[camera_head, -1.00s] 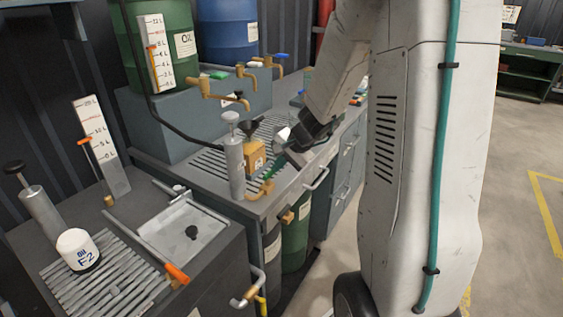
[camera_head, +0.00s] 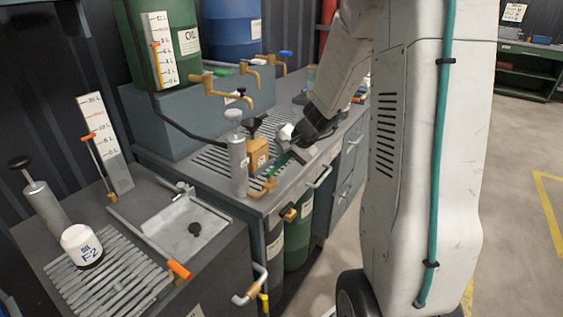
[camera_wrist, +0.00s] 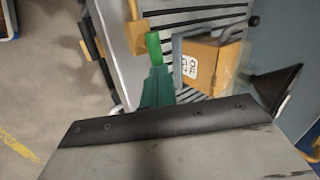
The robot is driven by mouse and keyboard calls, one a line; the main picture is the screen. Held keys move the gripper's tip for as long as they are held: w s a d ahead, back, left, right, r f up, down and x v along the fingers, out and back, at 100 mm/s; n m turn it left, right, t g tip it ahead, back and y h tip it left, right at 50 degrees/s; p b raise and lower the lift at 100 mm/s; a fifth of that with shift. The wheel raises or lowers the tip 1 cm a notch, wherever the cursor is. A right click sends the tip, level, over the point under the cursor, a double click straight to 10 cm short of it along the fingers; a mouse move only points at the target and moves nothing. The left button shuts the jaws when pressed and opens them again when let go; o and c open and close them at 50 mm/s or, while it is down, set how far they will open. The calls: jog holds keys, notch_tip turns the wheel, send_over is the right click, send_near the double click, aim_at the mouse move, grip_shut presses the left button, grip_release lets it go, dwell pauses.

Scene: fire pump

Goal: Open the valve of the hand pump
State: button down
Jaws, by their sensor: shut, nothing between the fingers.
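The hand pump (camera_head: 238,165) is a grey upright cylinder with a round top knob at the front edge of the middle bench. A brass outlet with a valve (camera_head: 262,187) sits at its foot. In the wrist view the brass pipe (camera_wrist: 136,28) is at the top, with the bright green valve handle (camera_wrist: 154,47) beside it. My gripper (camera_wrist: 158,76) has dark green fingers, shut and empty. Their tips are right at the near end of the handle; I cannot tell whether they touch. In the head view my gripper (camera_head: 279,163) is just right of the pump, low over the bench.
An orange oil can (camera_wrist: 192,65) with a black funnel (camera_wrist: 277,85) stands close to the right of my fingers. Brass taps (camera_head: 225,88) hang above the slatted bench. Drawer handles (camera_head: 318,178) stick out in front. Open floor (camera_head: 505,230) lies to the right.

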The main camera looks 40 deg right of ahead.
jog(key=n+y, duration=0.1)
jog(key=n, duration=0.1)
jog(key=w+n+g, duration=0.1)
jog(key=shift+w+n+y, duration=0.15)
jog(key=shift+n+y, duration=0.25)
jog(key=n, duration=0.1)
jog(key=w+n+g, duration=0.1)
jog(key=shift+a+n+g+y, duration=0.2)
jog(key=shift+n+g+y, duration=0.1)
jog(key=shift+y, duration=0.1)
jog(key=n, duration=0.1)
jog(key=n+g, duration=0.1)
jog(key=w+n+g, duration=0.1)
jog(key=shift+a+n+y, duration=0.4)
jog(key=n, duration=0.1)
jog(key=n+g, duration=0.1)
jog(key=a+n+g, duration=0.1)
jog(key=shift+w+n, duration=0.3)
jog(key=shift+s, duration=0.2)
jog(key=shift+s+a, duration=0.2)
jog(key=shift+s, duration=0.45)
jog(key=shift+f, duration=0.1)
jog(key=v, duration=1.4)
jog(key=shift+w, duration=0.3)
